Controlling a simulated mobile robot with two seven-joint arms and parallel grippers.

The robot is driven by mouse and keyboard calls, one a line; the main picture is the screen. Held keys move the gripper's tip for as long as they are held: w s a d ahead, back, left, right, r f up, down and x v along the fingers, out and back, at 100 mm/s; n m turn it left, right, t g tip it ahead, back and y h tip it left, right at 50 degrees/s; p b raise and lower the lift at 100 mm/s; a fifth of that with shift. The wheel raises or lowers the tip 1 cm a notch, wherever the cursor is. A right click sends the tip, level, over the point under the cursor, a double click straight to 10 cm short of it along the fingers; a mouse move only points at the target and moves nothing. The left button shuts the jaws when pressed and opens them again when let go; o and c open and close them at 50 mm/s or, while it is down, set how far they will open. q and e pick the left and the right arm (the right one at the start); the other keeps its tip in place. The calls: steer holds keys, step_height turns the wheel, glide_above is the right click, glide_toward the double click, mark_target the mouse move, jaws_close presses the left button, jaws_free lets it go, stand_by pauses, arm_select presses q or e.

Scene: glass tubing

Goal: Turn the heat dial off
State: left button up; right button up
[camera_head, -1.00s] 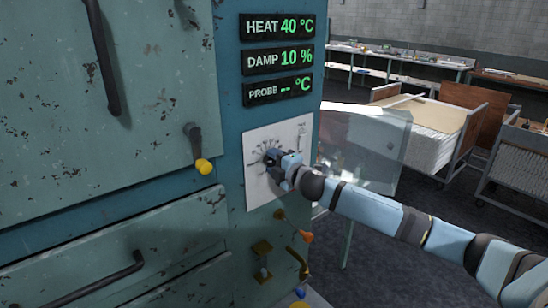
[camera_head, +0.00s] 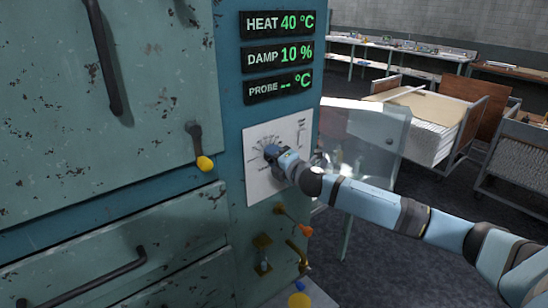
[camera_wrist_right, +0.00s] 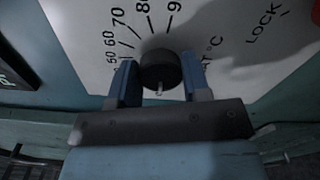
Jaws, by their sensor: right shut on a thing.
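The heat dial is a black round knob (camera_wrist_right: 159,70) on a white scale plate (camera_head: 259,187) with printed numbers and a LOCK mark. In the right wrist view, my right gripper (camera_wrist_right: 160,82) has one blue finger on each side of the knob and is shut on it. In the head view, my right gripper (camera_head: 272,152) reaches the plate from the right and largely hides the knob. A small pale pointer shows at the knob's lower edge in the wrist view. The HEAT display (camera_head: 279,24) reads 40 °C. My left gripper is not in view.
The DAMP display (camera_head: 278,59) reads 10 % and the PROBE display (camera_head: 279,86) shows dashes. A yellow-tipped lever (camera_head: 204,163) is left of the plate. An orange-tipped lever (camera_head: 305,230) and brass fittings (camera_head: 262,253) sit below. A clear panel (camera_head: 375,140) stands behind my arm.

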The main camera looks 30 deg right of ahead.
steer(key=o, duration=0.9)
steer(key=shift+s, duration=0.15)
steer(key=shift+s+d+b, duration=0.15)
steer(key=shift+s+b, duration=0.45)
steer(key=shift+s, duration=1.65)
steer(key=shift+s+d+b, duration=0.2)
steer(key=shift+s+b, duration=0.45)
steer(key=shift+s, duration=1.6)
steer(key=shift+s+d+b, duration=0.15)
steer(key=shift+s+b, duration=0.45)
steer(key=shift+s, duration=1.65)
